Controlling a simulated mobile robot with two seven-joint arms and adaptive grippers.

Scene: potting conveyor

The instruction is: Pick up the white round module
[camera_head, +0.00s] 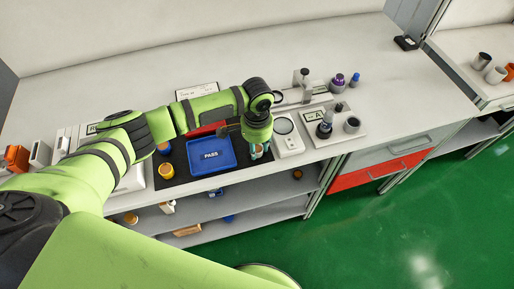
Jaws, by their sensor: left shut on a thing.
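My left gripper (258,150) points down at the right edge of the black mat, just right of the blue tray. It is shut on a small, mostly hidden thing, which I take to be the white round module (257,155); a pale bit with some orange shows between the fingers. The blue tray (226,167) marked PASS lies on the black mat (180,180). My right gripper is not in view.
A white device with a round pan (288,137) stands close right of the gripper. Further right is a plate marked A (345,133) with dark and grey cylinders. An orange round piece (166,170) sits on the mat's left.

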